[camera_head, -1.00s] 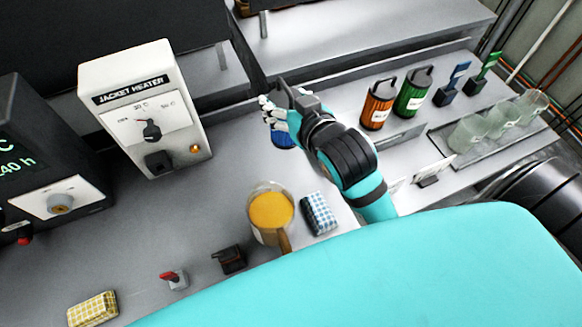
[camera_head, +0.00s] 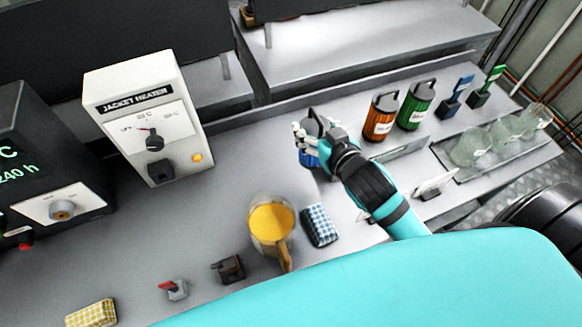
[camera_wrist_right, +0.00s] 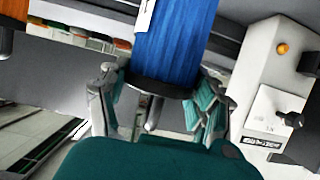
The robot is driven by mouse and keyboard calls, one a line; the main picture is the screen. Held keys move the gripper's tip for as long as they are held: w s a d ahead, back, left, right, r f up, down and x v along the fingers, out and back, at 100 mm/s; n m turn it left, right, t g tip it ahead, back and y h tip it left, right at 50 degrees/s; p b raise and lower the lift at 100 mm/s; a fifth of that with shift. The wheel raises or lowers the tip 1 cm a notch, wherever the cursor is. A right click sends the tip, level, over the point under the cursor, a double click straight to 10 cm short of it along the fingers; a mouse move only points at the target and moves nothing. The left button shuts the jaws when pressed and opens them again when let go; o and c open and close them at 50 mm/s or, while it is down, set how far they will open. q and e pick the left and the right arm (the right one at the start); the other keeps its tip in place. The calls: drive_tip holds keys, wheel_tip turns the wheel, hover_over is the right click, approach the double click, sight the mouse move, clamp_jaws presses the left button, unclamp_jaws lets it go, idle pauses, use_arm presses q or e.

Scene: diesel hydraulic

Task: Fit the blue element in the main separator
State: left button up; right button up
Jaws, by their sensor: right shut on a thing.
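The blue element (camera_head: 309,160) is mostly hidden behind my right gripper (camera_head: 312,140) in the head view. In the right wrist view the blue element (camera_wrist_right: 175,45) is a ribbed blue cylinder with a dark end ring and a white label. The fingers of my right gripper (camera_wrist_right: 158,100) close around its dark end. An orange element (camera_head: 381,118) and a green element (camera_head: 415,105) with dark handles stand upright to the right of my gripper. The main separator cannot be made out for sure. My left gripper is not in view.
A jacket heater box (camera_head: 148,115) stands at left. A jug of yellow liquid (camera_head: 271,225), a checked blue block (camera_head: 319,225), a small dark block (camera_head: 229,270) and a red-handled valve (camera_head: 174,289) sit nearer. A tray (camera_head: 470,171) of glass beakers lies at right.

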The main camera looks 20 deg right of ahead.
wheel_tip(320, 180, down, 9)
drive_tip(key=shift+r, duration=0.1)
idle(0.3)
drive_tip(key=shift+f, duration=0.2)
drive_tip(key=o, duration=1.7)
